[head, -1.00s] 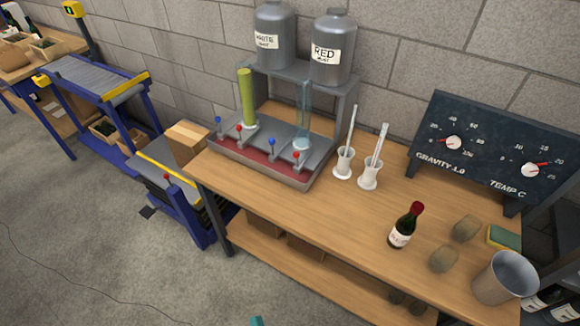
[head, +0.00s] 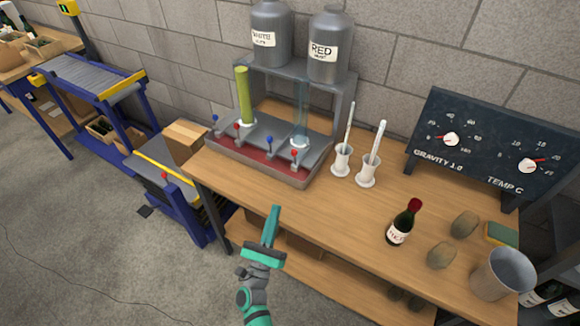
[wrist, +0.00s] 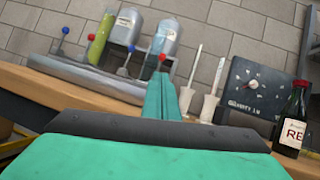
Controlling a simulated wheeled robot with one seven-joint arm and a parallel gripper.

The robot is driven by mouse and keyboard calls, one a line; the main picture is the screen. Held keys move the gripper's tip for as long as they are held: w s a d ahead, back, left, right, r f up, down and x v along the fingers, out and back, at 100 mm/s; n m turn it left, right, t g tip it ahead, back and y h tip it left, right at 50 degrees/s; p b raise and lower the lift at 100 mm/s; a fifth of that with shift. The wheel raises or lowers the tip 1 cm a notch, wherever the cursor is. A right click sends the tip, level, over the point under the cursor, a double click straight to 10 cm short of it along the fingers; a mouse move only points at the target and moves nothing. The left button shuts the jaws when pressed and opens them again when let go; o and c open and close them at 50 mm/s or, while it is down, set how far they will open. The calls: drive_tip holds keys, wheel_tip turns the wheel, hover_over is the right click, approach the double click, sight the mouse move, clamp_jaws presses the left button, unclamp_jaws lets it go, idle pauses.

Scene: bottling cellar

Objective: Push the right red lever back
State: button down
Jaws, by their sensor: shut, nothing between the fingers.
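The right red lever (head: 294,155) stands at the front right of the grey dispenser base (head: 255,165), below the RED tank (head: 329,46). Its red knob also shows in the wrist view (wrist: 162,58), just above my fingers. A blue lever (head: 269,141) is to its left, and another red lever (head: 237,127) and blue lever (head: 215,119) are further left. My gripper (head: 274,212) is shut and empty. It is in front of the bench edge, below and apart from the right red lever.
Two white cylinders with rods (head: 341,160) stand right of the dispenser. A wine bottle (head: 402,224), stones (head: 440,254) and a metal bucket (head: 502,272) are on the right of the bench (head: 310,207). The bench front near my gripper is clear.

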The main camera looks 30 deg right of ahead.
drive_tip(key=shift+w+d+r+m+g+h, duration=0.2)
drive_tip(key=shift+w+d+m+h, duration=0.05)
drive_tip(key=shift+w+d+m, duration=0.25)
drive_tip(key=shift+w+d+r+m+g+h, duration=0.25)
drive_tip(key=shift+w+m, duration=0.1)
drive_tip(key=shift+m, duration=0.25)
approach(295, 156)
drive_tip(key=x, duration=0.5)
drive_tip(key=shift+w+d+r, duration=0.2)
drive_tip(key=shift+w+r, duration=0.15)
drive_tip(key=shift+w, duration=0.2)
drive_tip(key=shift+w+d+r, duration=0.25)
drive_tip(key=shift+d+r, duration=0.15)
drive_tip(key=shift+d, duration=0.1)
drive_tip(key=shift+w+d+r, duration=0.2)
drive_tip(key=shift+d+r, duration=0.25)
drive_tip(key=shift+d, duration=0.05)
drive_tip(key=shift+s+a+f, duration=0.1)
drive_tip(key=shift+a+f, duration=0.05)
drive_tip(key=shift+a, duration=0.1)
drive_tip(key=v, duration=0.4)
drive_tip(key=r+v, duration=0.1)
drive_tip(key=v, duration=0.4)
drive_tip(key=a+v, duration=0.1)
drive_tip(key=v, duration=0.3)
drive_tip(key=shift+s+a+r, duration=0.25)
drive_tip(key=shift+a, duration=0.1)
drive_tip(key=shift+s+a+f, duration=0.15)
drive_tip(key=shift+s+a, duration=0.1)
